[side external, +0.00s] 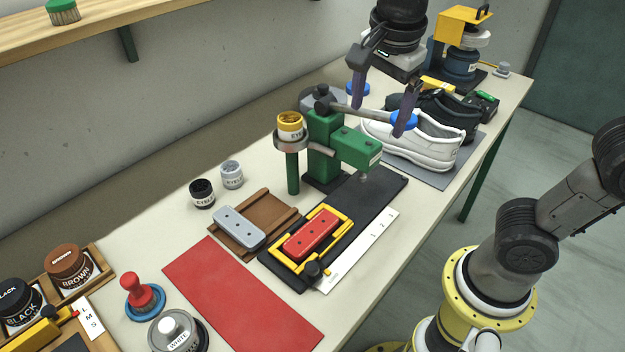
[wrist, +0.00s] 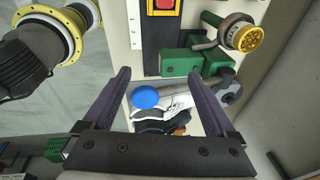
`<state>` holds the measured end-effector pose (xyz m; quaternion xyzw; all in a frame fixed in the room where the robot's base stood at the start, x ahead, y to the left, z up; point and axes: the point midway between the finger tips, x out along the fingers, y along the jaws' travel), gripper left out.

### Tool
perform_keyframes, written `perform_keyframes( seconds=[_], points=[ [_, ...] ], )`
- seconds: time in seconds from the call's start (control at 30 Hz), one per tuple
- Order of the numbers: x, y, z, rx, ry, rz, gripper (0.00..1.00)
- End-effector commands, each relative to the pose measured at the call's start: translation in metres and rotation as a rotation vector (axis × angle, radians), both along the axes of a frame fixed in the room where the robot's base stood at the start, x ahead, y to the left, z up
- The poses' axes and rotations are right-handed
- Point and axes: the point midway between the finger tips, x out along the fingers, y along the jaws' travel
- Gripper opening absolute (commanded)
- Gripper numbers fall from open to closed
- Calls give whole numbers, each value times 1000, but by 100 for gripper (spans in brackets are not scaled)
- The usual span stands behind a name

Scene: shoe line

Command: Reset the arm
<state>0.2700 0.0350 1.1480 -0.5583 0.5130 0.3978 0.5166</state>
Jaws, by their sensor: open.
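A white shoe (side external: 415,148) lies below, partly hidden by the gripper.
A black shoe (side external: 447,108) sits behind the white one. A yellow frame with a red plate (side external: 312,234) stands before the press. A yellow-lidded jar (side external: 290,124) sits in a holder at its left. A yellow-and-blue machine (side external: 460,40) stands at the far end. The red mat (side external: 240,295) is bare.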

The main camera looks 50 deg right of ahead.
Motion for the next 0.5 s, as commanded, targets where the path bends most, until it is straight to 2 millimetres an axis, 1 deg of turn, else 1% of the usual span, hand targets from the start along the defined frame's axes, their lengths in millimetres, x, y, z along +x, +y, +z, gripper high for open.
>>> perform_keyframes(
  seconds=[0.03, 0.1, 0.2, 0.3, 0.5],
  points=[
    [-16, -14, 3, 12, -25, 59, 91],
    [-34, -25, 2, 13, -52, 168, 91],
    [-56, -35, -2, -4, -87, 330, 91],
    [-74, -42, -9, -38, -118, 497, 91],
    [-101, -44, -29, -144, -158, 853, 91]
  ],
)
